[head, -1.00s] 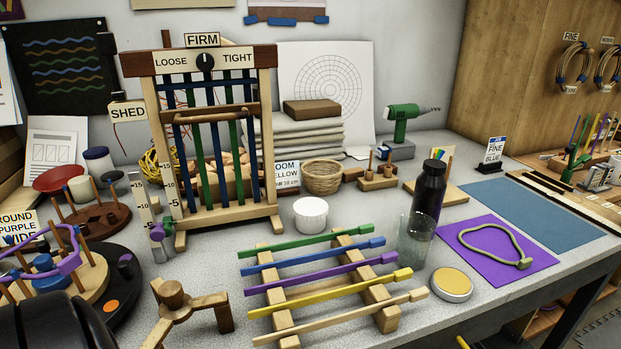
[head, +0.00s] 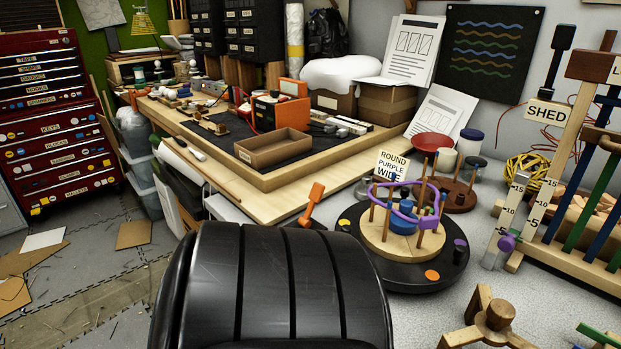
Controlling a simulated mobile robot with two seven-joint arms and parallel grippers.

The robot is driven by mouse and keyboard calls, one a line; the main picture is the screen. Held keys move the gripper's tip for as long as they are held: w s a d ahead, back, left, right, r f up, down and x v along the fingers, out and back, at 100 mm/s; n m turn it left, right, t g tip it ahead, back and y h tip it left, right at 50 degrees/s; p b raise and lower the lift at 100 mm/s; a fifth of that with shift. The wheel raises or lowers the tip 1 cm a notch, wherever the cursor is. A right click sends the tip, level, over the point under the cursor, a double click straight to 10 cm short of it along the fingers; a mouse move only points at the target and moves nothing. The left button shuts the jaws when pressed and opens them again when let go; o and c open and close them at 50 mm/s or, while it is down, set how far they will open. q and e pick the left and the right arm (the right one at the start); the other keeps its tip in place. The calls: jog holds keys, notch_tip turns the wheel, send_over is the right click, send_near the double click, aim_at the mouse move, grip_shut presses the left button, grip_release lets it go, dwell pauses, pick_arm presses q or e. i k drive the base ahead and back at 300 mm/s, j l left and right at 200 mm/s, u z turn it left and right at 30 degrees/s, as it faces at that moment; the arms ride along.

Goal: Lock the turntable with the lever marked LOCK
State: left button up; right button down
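The turntable is a round wooden disc with pegs on a wider black base (head: 455,277), on the bench right of centre in the head view. A purple cane loop (head: 433,222) winds around its pegs, with blue pieces in the middle. An orange lever (head: 313,200) stands tilted to its left on a dark mount; no LOCK marking can be read on it. An orange round spot (head: 432,275) lies on the black base. A sign reading ROUND PURPLE WIDE (head: 392,167) stands behind the turntable. Neither of my grippers is in view.
A large black ribbed shape in the foreground hides the bench front and the lever's lower surroundings. A wooden clamp-like stand (head: 492,318) and the SHED frame (head: 590,130) are to the right. A wooden workbench (head: 262,207) and red tool cabinet (head: 55,120) are left.

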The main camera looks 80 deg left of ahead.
aim_at(317, 191)
jog(key=u, duration=0.45)
jog(key=j+u, duration=0.1)
jog(key=u, duration=0.75)
jog(key=i+u, duration=0.1)
jog(key=u, duration=1.2)
jog(key=i+j+z, duration=0.1)
jog(key=z, duration=0.8)
jog(key=j+z, duration=0.3)
jog(key=j, duration=0.2)
jog(key=j+z, duration=0.3)
jog(key=j, duration=0.2)
jog(key=j+z, duration=0.3)
jog(key=j, duration=0.15)
jog(key=k+j+z, duration=0.25)
jog(key=j, duration=0.2)
jog(key=k+j, duration=0.1)
jog(key=j, duration=0.6)
jog(key=k+j, duration=0.15)
jog(key=j, duration=0.2)
jog(key=z, duration=0.05)
